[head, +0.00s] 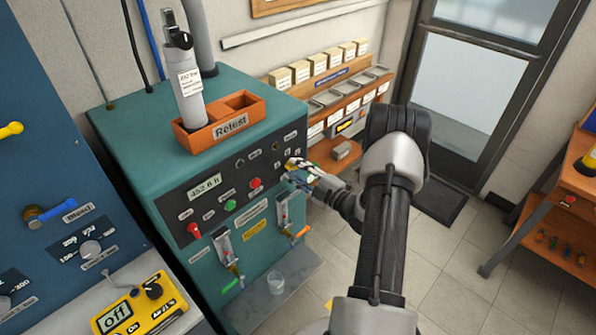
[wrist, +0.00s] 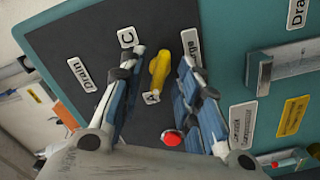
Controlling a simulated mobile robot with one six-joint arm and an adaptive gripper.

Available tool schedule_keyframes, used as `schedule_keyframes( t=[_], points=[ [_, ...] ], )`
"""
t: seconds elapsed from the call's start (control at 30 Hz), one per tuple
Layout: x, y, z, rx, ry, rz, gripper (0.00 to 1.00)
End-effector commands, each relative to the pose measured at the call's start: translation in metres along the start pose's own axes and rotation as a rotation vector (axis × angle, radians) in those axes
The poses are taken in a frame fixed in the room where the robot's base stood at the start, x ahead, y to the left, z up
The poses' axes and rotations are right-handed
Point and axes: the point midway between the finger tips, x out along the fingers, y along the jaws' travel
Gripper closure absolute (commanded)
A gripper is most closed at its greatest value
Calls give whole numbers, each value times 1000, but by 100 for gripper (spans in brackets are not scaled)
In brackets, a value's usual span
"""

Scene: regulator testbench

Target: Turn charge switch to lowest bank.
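The yellow charge switch (wrist: 159,68) is on the dark panel of the teal test bench, with a label reading "arge" partly hidden beside it. A tag marked A (wrist: 152,97) sits by the switch's lower end in the wrist view, and a tag marked C (wrist: 126,37) lies to its upper left. No B tag shows. My gripper (wrist: 162,60) is open, its two fingers on either side of the switch with gaps visible. In the head view my gripper (head: 301,172) is at the panel's upper right and covers most of the switch.
A red button (wrist: 172,138) lies close to the right finger in the wrist view. In the head view, gauges with orange and green handles (head: 287,213) sit below, and an orange Retest tray (head: 222,131) stands on top.

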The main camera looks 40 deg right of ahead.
Motion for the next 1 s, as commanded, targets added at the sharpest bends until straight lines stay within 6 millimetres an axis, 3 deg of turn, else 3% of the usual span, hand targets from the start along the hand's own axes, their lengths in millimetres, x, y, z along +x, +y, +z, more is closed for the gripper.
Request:
schedule_keyframes(
  t=[0.17,0.6,0.8,1.0],
  points=[
    [-14,0,2,2,-3,1,69],
    [-101,1,1,0,-4,2,69],
    [-118,0,0,0,0,1,69],
    [-120,0,0,0,0,1,69]
  ],
)
